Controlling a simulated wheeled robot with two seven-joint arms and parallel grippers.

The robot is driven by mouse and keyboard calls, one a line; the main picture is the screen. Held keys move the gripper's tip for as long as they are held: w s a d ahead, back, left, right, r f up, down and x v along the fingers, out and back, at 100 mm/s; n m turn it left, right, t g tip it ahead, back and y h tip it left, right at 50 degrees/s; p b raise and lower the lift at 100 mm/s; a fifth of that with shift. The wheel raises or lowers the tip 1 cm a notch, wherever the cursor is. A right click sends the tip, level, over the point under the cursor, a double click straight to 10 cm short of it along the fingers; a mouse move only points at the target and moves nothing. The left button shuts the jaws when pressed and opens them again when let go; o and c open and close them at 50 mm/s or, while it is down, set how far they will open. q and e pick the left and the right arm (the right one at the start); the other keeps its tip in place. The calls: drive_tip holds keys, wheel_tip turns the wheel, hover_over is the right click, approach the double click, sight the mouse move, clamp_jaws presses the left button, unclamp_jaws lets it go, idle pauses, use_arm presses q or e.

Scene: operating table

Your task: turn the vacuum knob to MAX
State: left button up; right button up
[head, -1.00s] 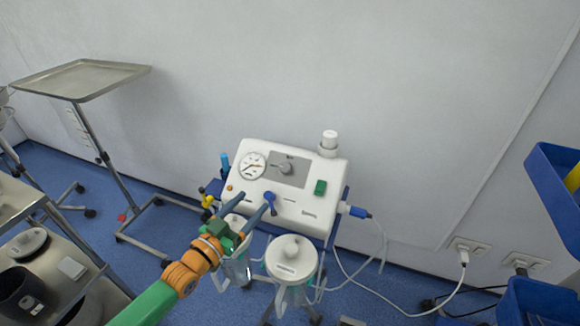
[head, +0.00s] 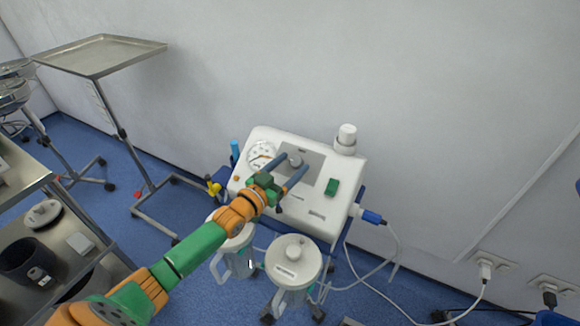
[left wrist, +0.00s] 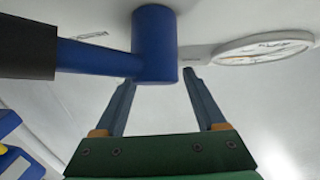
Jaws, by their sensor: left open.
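The vacuum knob (head: 295,159) is a small grey knob on the grey panel of the white suction unit (head: 262,203). In the head view my left gripper (head: 294,161) is open, and its two blue-grey fingertips show on either side of the knob. I cannot tell whether they touch it. In the left wrist view the open fingers (left wrist: 157,80) point at the white face of the unit, and a blue fitting (left wrist: 154,45) covers the view between their tips. The knob cannot be made out there. My right gripper is not in view.
A round gauge (head: 261,154) is left of the knob, and a green switch (head: 332,186) is to its right. White-lidded canisters (head: 294,258) hang below the unit. A steel tray stand (head: 100,55) stands at left. White cables run along the floor at right.

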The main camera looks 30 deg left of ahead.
use_arm(q)
clamp_jaws()
drive_tip(key=shift+m+h+b, duration=0.3)
drive_tip(key=shift+m+b, duration=0.2)
drive_tip(key=shift+b, duration=0.15)
unclamp_jaws()
drive_tip(key=p+v, duration=0.1)
drive_tip(key=v, duration=0.6)
drive_tip(key=shift+s+r+p, duration=0.1)
drive_tip(key=shift+p, duration=0.25)
